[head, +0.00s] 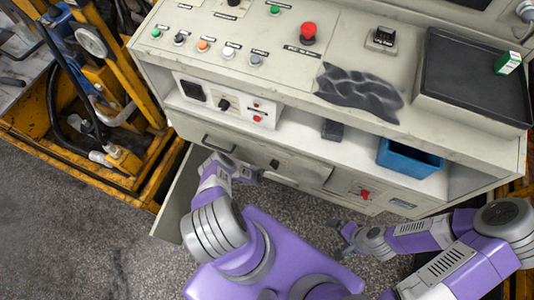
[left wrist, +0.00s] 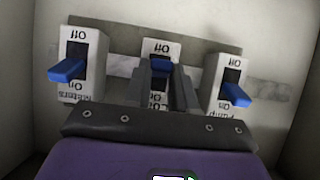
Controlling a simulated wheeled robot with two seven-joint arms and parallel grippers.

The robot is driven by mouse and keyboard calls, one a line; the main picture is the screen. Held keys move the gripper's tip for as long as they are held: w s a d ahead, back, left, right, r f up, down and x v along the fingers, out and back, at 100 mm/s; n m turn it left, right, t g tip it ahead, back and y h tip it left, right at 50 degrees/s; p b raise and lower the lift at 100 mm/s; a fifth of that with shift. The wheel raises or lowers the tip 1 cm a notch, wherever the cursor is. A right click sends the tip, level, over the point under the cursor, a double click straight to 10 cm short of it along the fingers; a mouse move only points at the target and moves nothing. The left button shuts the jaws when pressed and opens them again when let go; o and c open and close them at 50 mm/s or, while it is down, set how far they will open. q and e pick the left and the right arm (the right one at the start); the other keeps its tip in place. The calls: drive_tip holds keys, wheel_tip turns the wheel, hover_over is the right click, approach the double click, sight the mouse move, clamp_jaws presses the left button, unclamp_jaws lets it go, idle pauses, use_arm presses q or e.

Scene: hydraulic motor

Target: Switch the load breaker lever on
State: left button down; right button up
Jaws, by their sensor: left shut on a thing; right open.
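In the left wrist view, a row of breakers with blue levers sits on a plate inside a cabinet, with the lettering upside down. My left gripper (left wrist: 166,85) is shut on the blue lever (left wrist: 161,65) of the middle breaker (left wrist: 160,47). The Heaters breaker (left wrist: 82,60) is to the left and the Pump breaker (left wrist: 221,80) to the right. In the head view, my left arm reaches into the cabinet under the console, fingertips hidden. My right gripper (head: 345,238) is open and empty, below the console front.
The open cabinet door (head: 180,190) stands left of my left arm. The console (head: 265,40) above carries buttons, a red emergency stop (head: 308,33) and a dark cloth (head: 358,92). A blue bin (head: 408,158) sits on its shelf. A yellow frame (head: 125,160) stands at the left.

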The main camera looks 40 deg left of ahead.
use_arm(q)
drive_tip(key=c, duration=0.9)
unclamp_jaws()
drive_tip(key=shift+p+v, duration=2.1)
drive_tip(key=shift+v, duration=1.7)
drive_tip(key=shift+f, duration=0.1)
